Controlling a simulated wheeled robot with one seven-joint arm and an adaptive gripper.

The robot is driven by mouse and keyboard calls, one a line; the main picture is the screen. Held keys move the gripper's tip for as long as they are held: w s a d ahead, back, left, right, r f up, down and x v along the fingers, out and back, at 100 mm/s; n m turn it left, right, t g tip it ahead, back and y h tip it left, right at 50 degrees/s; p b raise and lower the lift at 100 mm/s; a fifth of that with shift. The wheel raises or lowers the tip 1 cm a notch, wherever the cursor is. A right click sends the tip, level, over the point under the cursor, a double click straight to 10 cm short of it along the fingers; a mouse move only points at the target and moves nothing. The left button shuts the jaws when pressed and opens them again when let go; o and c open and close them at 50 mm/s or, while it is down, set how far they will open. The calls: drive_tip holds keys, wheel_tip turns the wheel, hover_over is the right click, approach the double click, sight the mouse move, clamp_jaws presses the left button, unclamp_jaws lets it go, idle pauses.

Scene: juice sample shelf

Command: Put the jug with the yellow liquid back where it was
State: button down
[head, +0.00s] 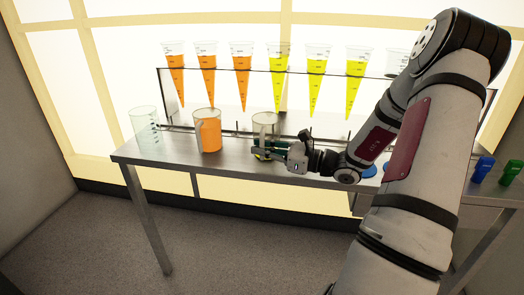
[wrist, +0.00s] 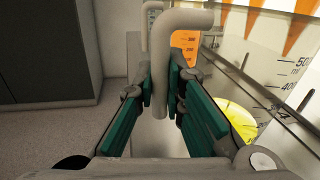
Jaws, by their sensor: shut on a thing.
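The jug with the yellow liquid (head: 265,121) is clear and stands upright at the front of the metal table, in front of the cone rack. In the wrist view its yellow liquid (wrist: 240,119) shows low inside the graduated wall at the right. My gripper (head: 270,149) comes from the right, low at the jug's near side. In the wrist view the green fingers (wrist: 172,92) are closed around the jug's grey bent handle (wrist: 184,18). The gripper hides the jug's base in the head view, so I cannot tell whether it touches the table.
A jug of orange liquid (head: 208,132) stands to the left, and an empty clear jug (head: 144,127) stands farther left. Behind, a rack holds several orange and yellow cones (head: 241,65). Blue and green cups (head: 482,168) are at the far right. Bare table (head: 175,160) shows along the front.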

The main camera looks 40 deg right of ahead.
drive_tip(key=shift+f, duration=0.1)
drive_tip(key=c, duration=1.7)
unclamp_jaws()
drive_tip(key=shift+o, duration=0.2)
